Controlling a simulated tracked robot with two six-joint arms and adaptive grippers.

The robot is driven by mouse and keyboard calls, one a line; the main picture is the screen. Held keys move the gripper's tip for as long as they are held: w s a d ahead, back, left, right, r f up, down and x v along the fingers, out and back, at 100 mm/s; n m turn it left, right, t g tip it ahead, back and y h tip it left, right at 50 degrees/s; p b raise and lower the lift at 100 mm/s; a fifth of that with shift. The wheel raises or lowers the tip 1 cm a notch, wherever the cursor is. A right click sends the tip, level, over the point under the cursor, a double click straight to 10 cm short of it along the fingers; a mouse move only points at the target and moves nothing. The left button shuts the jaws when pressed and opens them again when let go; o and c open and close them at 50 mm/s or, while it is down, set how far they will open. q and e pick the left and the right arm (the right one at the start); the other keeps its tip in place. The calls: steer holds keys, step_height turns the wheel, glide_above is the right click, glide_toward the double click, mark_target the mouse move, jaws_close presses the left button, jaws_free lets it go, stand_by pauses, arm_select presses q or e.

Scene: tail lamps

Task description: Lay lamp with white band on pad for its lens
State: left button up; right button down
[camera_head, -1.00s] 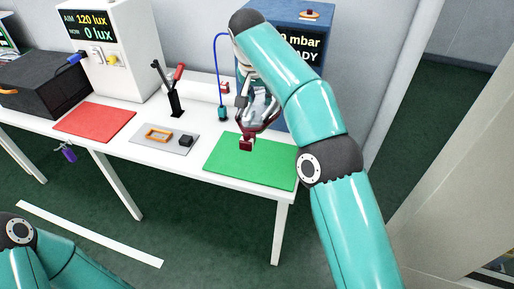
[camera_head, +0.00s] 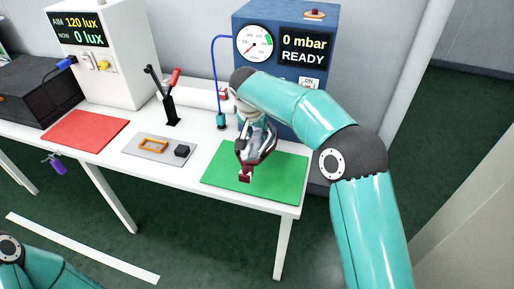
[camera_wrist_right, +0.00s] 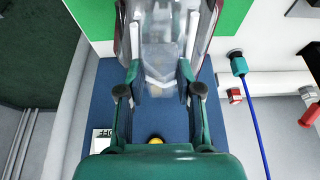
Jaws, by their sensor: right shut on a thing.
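My right gripper (camera_head: 256,146) is shut on a lamp (camera_head: 246,173), which also shows in the right wrist view (camera_wrist_right: 163,35). The lamp has clear and dark red parts. I cannot make out a white band from these angles. It hangs tilted, red end down, over the green pad (camera_head: 285,178); I cannot tell whether it touches the pad. The red pad (camera_head: 85,131) lies flat and empty at the left of the table. My left arm shows at the bottom left, but its gripper is out of view.
A grey plate (camera_head: 137,153) with an orange frame (camera_head: 153,145) and a black block (camera_head: 182,151) lies between the pads. Behind stand a black stand with a red-handled lever (camera_head: 171,105), a white lux tester (camera_head: 118,60) and a blue pressure box (camera_head: 285,20) with a hose.

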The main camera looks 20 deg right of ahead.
mark_target(257, 145)
steer(key=shift+f, duration=2.8)
steer(key=c, duration=0.8)
jaws_free()
steer(key=shift+o, duration=0.2)
steer(key=shift+r, duration=0.1)
steer(key=v, duration=1.1)
steer(key=shift+b, duration=0.35)
steer(key=shift+s+a+r, duration=0.15)
steer(key=shift+r, duration=0.25)
